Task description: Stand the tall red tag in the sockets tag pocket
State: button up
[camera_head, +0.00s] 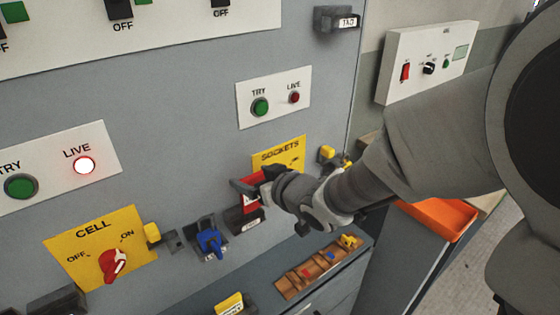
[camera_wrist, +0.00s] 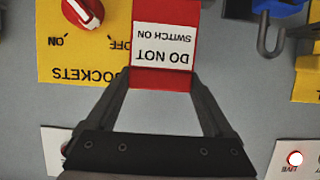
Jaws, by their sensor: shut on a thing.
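The tall red tag (camera_head: 249,203) is in my gripper (camera_head: 266,179), in front of the panel by the yellow SOCKETS plate (camera_head: 283,151). In the wrist view, the red tag (camera_wrist: 163,78) lies between the fingers of my gripper (camera_wrist: 161,80), its white DO NOT SWITCH ON label upside down in the picture. A black pocket (camera_head: 240,221) with a white label is just below the tag. The tag's lower end meets the pocket in the head view; I cannot tell whether it is inside. The SOCKETS plate (camera_wrist: 62,66) and its red rotary switch (camera_wrist: 83,10) show beside the tag.
A blue padlock (camera_head: 210,242) hangs on a holder left of the pocket. The yellow CELL plate (camera_head: 96,248) has a red switch. Below stands a brown tray (camera_head: 288,287) with small coloured items; an orange bin (camera_head: 440,216) is at right. TRY/LIVE plates sit above and left.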

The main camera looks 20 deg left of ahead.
aim_at(248, 205)
jog(key=shift+s+a+f+b, duration=0.15)
jog(key=shift+a+f, duration=0.2)
jog(key=shift+f, duration=0.55)
jog(key=shift+s+a+f+b, duration=0.15)
jog(key=shift+a+f, duration=0.25)
jog(key=shift+f, duration=0.5)
jog(key=shift+a+f+b, duration=0.2)
jog(key=shift+a+f, duration=0.15)
jog(key=shift+f, duration=0.55)
jog(key=shift+f, duration=0.15)
jog(key=o, duration=1.1)
jog(key=shift+c, duration=0.2)
